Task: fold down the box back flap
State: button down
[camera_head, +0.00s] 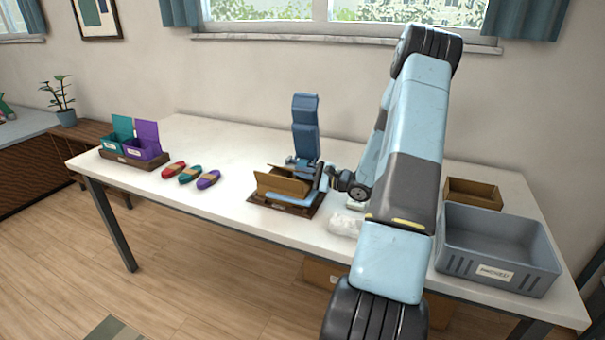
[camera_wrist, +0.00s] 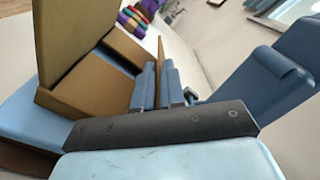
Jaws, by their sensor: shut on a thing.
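The brown cardboard box (camera_head: 278,186) stands on a dark base (camera_head: 290,208) near the middle of the table, with flaps raised. In the wrist view a tall flap (camera_wrist: 88,40) stands up at the left, beside the box's open top. Another thin brown flap (camera_wrist: 160,52) runs upright between the two blue fingers of my gripper (camera_wrist: 158,88). My gripper is shut on this flap at the box's edge. In the head view my arm comes to the box from the right, and the fingertips are hard to make out there.
Three cord bundles, red (camera_head: 174,169), green (camera_head: 191,174) and purple (camera_head: 208,179), lie left of the box. Teal (camera_head: 112,143) and purple (camera_head: 146,150) open boxes stand farther left. A grey bin (camera_head: 495,270) and a small brown box (camera_head: 473,193) are at the right.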

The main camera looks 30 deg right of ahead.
jog(key=shift+s+a+f+n, duration=0.15)
jog(key=shift+f+n, duration=0.15)
jog(key=shift+n, duration=0.5)
jog(key=c, duration=1.3)
grip_release()
